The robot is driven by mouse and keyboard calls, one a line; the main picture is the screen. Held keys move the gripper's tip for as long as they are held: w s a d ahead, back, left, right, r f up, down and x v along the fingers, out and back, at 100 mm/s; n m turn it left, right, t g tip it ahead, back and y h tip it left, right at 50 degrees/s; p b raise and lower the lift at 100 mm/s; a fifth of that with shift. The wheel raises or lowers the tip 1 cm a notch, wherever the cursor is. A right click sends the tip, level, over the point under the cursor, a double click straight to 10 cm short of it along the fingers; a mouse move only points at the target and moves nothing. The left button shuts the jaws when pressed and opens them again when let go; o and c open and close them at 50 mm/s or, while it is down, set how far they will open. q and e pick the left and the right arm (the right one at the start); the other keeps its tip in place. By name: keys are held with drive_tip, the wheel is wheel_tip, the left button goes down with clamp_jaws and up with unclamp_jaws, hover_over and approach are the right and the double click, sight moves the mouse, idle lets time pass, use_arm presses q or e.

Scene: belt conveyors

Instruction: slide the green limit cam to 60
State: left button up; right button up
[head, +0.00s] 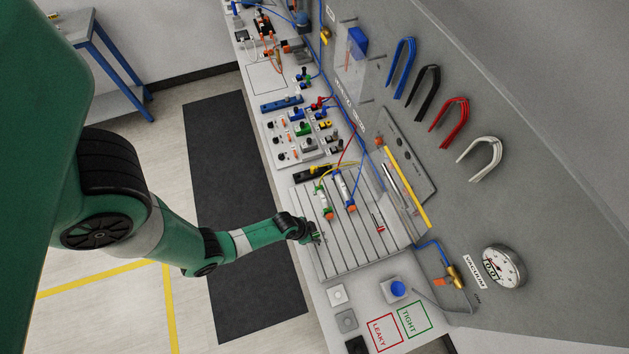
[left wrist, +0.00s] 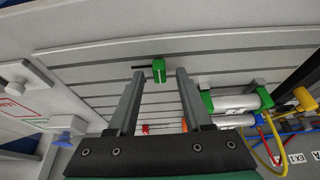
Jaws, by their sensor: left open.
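The green limit cam (left wrist: 159,70) is a small green block with a pale line on its face, sitting on the grey slotted plate (left wrist: 95,73) in the left wrist view. A short dark bar sticks out to its left. My left gripper (left wrist: 160,73) is open, with one finger on each side of the cam and a visible gap on both sides. I cannot tell how deep the cam sits between the fingertips. In the head view my left gripper (head: 315,238) is at the plate's left edge and mostly hides the cam. No scale number is readable.
Cylinders with green and orange ends (head: 344,191) lie on the plate, with hoses attached. A red-marked piece (head: 378,226) is further right. A blue button box (head: 397,289) and LEAKY and TIGHT cards lie below. A vacuum gauge (head: 503,266) is on the panel.

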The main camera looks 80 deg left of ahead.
use_arm(q)
drive_tip(key=shift+w+f, duration=0.1)
drive_tip(key=shift+f, duration=0.05)
clamp_jaws()
idle(1.4)
